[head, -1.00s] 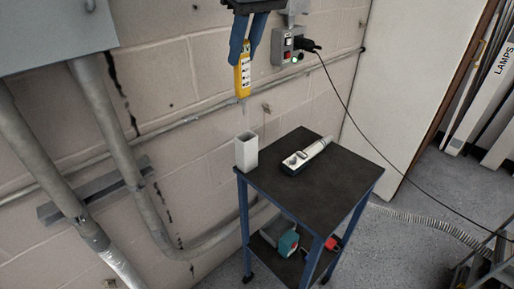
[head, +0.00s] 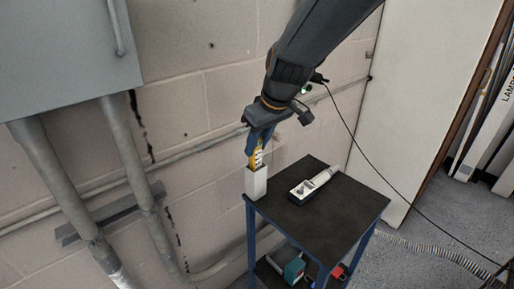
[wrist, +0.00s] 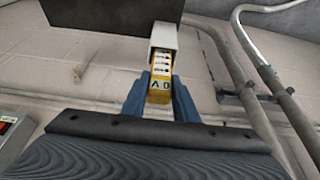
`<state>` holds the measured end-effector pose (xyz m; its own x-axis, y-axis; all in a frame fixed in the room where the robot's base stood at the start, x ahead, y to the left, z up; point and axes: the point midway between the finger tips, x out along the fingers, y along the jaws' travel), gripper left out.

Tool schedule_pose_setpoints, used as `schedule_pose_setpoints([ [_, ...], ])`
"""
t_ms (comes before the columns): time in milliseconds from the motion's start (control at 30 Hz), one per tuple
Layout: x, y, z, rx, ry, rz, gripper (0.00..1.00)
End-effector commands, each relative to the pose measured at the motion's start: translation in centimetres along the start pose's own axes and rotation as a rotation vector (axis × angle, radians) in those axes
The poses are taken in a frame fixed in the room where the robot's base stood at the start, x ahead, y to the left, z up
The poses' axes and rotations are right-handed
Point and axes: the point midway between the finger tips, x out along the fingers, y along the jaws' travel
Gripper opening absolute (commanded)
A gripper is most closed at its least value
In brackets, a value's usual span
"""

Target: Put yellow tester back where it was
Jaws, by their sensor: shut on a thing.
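The yellow tester (head: 255,158) is upright, with its lower part inside the white square holder (head: 257,184) at the left corner of the dark cart top (head: 318,203). My gripper (head: 260,146) is above the holder, its blue fingers shut on the tester's upper part. In the wrist view, the tester (wrist: 160,84) lies between the two blue fingers (wrist: 160,98), and its far end goes into the white holder (wrist: 164,36). How deep it sits, and whether it touches the bottom, is hidden.
A white and black handheld device (head: 315,186) lies on the cart top, right of the holder. A teal item (head: 294,269) and a red item (head: 338,271) are on the lower shelf. A black cable (head: 375,165) hangs at the right. The block wall and conduits are close behind.

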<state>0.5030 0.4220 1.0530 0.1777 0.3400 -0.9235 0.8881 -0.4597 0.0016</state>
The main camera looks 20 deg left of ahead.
Motion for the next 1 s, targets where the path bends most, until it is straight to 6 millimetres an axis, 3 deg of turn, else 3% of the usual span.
schedule_pose_setpoints([
  [133,1.5,-0.1,0.7,0.001,-0.001,0.0,0.04],
  [433,1.8,0.0,0.7,-0.001,0.0,0.0,0.04],
  [467,1.8,0.0,0.8,0.0,-0.001,0.0,0.28],
  [567,1.8,-0.1,0.8,0.0,-0.001,0.0,0.45],
  [1000,0.9,0.0,0.6,0.0,0.002,0.001,0.45],
])
